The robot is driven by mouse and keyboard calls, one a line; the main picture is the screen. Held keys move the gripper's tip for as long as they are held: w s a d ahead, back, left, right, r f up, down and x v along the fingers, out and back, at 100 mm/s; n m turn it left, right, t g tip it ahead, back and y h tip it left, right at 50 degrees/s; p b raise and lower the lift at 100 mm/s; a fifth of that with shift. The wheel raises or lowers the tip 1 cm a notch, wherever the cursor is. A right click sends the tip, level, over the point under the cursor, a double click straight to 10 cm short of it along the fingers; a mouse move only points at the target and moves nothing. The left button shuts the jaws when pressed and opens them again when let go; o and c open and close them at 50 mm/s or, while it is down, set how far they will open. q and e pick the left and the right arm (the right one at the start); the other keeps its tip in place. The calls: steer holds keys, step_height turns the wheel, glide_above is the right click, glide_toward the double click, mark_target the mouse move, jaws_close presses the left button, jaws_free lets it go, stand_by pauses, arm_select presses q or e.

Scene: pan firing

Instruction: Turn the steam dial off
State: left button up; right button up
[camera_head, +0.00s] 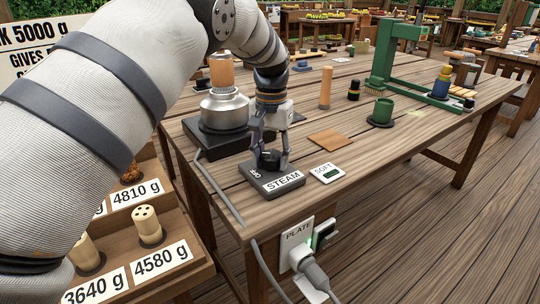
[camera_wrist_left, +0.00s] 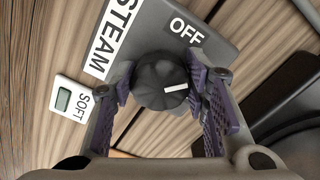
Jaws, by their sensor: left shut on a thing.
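The steam dial (camera_wrist_left: 158,77) is a dark round knob on a dark grey box (camera_head: 262,186) labelled STEAM and OFF, near the table's front edge. In the left wrist view the knob's white mark points right, while the OFF label (camera_wrist_left: 187,30) sits above and slightly right of the knob. My left gripper (camera_head: 270,158) reaches down from above, its two purple-padded fingers closed on opposite sides of the knob. In the head view the fingers partly hide the knob. My right gripper is in neither view.
A silver pot (camera_head: 224,108) on a black base stands left of my left gripper. A small SOFT display (camera_head: 327,173) lies right of the box. A green cup (camera_head: 381,112) and a green stand (camera_head: 383,62) are farther right. A plugged PLATE outlet (camera_head: 296,243) is on the table's front.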

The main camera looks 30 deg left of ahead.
mark_target(272, 155)
arm_select(q)
steer(key=n, duration=0.4)
steer(key=shift+w+d+n, duration=0.1)
steer(key=shift+d+n, duration=0.05)
steer(key=shift+n, duration=1.95)
steer(key=o, duration=1.1)
steer(key=shift+o, duration=0.2)
step_height(272, 155, up, 12)
